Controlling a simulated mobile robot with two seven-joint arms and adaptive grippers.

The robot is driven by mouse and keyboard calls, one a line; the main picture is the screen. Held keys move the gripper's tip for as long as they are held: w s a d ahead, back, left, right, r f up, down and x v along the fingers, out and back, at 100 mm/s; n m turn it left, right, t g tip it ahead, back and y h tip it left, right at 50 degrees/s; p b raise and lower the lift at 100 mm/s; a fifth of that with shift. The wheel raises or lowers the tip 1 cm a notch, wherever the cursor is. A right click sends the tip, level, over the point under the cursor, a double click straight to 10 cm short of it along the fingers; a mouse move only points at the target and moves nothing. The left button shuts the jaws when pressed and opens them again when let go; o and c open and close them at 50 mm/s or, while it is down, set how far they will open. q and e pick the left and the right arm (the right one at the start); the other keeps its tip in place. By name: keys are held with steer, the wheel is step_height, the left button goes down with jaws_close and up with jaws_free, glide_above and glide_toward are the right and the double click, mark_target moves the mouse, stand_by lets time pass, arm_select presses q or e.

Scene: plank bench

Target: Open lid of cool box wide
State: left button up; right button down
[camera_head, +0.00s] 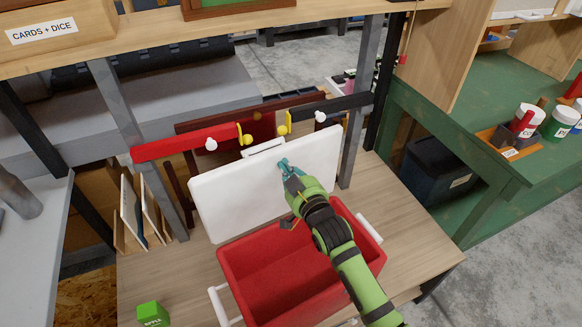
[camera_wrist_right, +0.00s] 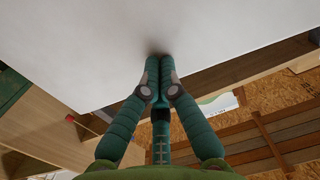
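The cool box (camera_head: 290,270) is a red open tub with white side handles, standing on the wooden plank bench. Its white lid (camera_head: 235,195) stands raised at the box's back edge, tilted up, with a white handle (camera_head: 264,148) at its top. My right gripper (camera_head: 284,163) is at the inner face of the lid, right of its middle. In the right wrist view its teal fingers (camera_wrist_right: 159,62) are pressed together with nothing between them, tips at the white lid surface (camera_wrist_right: 130,30). My left gripper is not in view. The box's inside looks empty.
A red bar (camera_head: 185,143) and a black bar (camera_head: 335,106) with yellow fittings run behind the lid. A small green box (camera_head: 153,314) lies at the bench's front left. Grey posts (camera_head: 362,100) flank the lid. A green bench (camera_head: 450,140) stands to the right.

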steer(key=shift+w+a+r+g+p, duration=0.1)
steer(key=shift+w+a+g+p, duration=0.15)
steer(key=shift+w, duration=0.25)
steer(key=shift+w+a+g+p, duration=0.15)
steer(key=shift+w+a, duration=0.05)
steer(key=shift+w, duration=0.25)
